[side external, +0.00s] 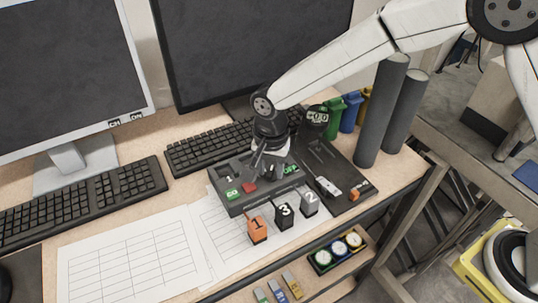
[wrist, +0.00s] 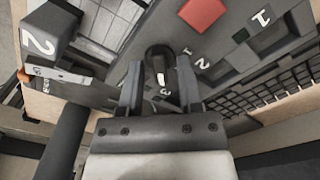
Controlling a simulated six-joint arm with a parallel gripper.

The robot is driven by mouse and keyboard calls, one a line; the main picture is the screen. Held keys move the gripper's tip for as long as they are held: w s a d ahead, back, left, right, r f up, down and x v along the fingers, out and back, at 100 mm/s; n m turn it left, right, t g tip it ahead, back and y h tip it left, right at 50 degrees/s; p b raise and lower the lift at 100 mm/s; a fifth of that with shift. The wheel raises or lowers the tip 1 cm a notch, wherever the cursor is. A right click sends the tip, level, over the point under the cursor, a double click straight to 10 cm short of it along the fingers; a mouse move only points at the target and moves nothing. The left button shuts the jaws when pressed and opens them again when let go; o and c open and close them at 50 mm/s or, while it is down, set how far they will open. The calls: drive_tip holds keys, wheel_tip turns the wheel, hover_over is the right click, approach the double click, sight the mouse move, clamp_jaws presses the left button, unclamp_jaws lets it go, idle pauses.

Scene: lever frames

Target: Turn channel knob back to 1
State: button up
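The channel knob (wrist: 160,66) is a dark round-topped knob with a white pointer mark on the grey control panel (wrist: 115,85). Small white digits are printed around it; the white mark faces the lower side, toward what looks like the 3. My gripper (wrist: 159,72) has one finger on each side of the knob, with narrow gaps showing, so it looks open. Whether the fingers touch the knob is hard to tell. In the side view my gripper (side external: 262,166) points down at the panel (side external: 236,207) and mostly hides the knob.
A red button (side external: 249,187) sits left of my gripper on the panel. Keyboards (side external: 205,146), a monitor (side external: 250,50) and grey cylinders (side external: 382,112) surround the panel. Paper sheets (side external: 135,258) lie left.

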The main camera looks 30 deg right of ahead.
clamp_jaws()
drive_tip(key=shift+n, duration=0.3)
drive_tip(key=n, duration=0.8)
drive_tip(key=shift+n, duration=0.4)
drive_tip(key=n, duration=0.4)
drive_tip(key=shift+n, duration=2.3)
